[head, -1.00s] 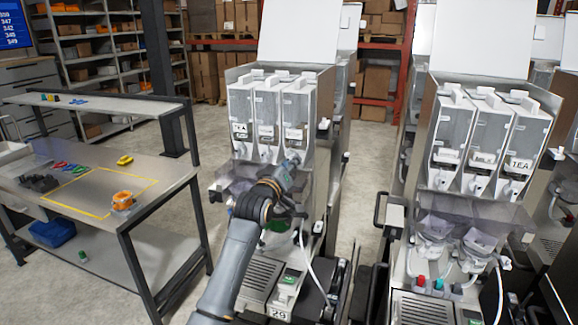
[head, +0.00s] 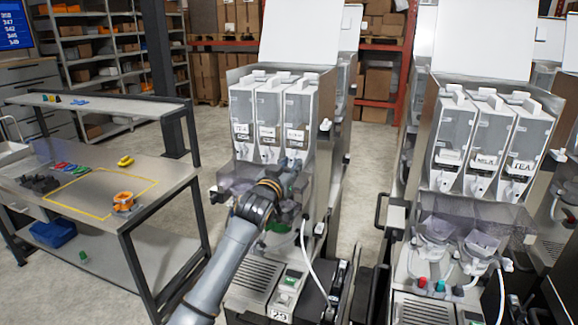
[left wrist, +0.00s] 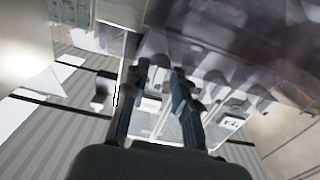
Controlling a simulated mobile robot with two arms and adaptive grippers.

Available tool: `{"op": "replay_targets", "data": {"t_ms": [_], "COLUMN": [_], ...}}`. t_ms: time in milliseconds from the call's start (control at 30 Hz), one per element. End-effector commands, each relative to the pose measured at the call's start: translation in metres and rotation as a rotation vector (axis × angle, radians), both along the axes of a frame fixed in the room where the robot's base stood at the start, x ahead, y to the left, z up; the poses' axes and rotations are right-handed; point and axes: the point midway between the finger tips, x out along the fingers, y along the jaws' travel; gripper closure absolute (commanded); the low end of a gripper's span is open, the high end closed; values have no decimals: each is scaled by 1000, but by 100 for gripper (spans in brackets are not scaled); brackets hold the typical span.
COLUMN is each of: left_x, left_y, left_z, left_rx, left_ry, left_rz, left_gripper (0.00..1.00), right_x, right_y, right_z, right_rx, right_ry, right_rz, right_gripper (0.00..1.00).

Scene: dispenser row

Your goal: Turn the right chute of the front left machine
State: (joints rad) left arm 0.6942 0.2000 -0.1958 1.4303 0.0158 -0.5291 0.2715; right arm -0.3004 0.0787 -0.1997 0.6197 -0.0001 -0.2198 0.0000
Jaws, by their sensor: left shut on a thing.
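The front left machine (head: 325,180) is grey, with its white lid raised and three clear canisters in a row. The right canister (head: 298,108) stands above my left gripper (head: 291,166), whose arm comes up from below and covers much of the machine's middle. The gripper is at the outlet under that canister and is shut on the right chute, which is mostly hidden behind it in the head view. In the left wrist view, the two dark fingers (left wrist: 160,82) stand close around a small pale part. The chute's exact angle cannot be told. My right gripper is out of view.
A second machine (head: 410,215) with three canisters stands to the right, across a narrow gap. A workbench (head: 150,180) with small coloured items is at the left. Grey floor lies between bench and machines. A white hose (head: 306,250) hangs below the gripper.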

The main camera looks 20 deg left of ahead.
Motion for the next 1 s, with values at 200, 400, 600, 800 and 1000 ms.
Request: {"op": "replay_targets", "data": {"t_ms": [200, 400, 600, 800, 1000], "left_x": [0, 0, 0, -1, -17], "left_y": [-1, -1, -1, 0, 0], "left_z": [5, 5, 4, 2, 0], "left_rx": [9, 8, 7, 7, 7], "left_ry": [-11, -11, -8, -4, -3], "left_rz": [-2, -2, -2, -1, -1], "left_gripper": [100, 100, 66, 66, 66], "right_x": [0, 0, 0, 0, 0], "right_y": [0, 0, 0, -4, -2], "right_z": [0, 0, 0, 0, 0], "right_rx": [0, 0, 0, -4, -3], "right_ry": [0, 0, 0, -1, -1], "right_rz": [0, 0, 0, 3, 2], "right_gripper": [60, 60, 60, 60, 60]}}
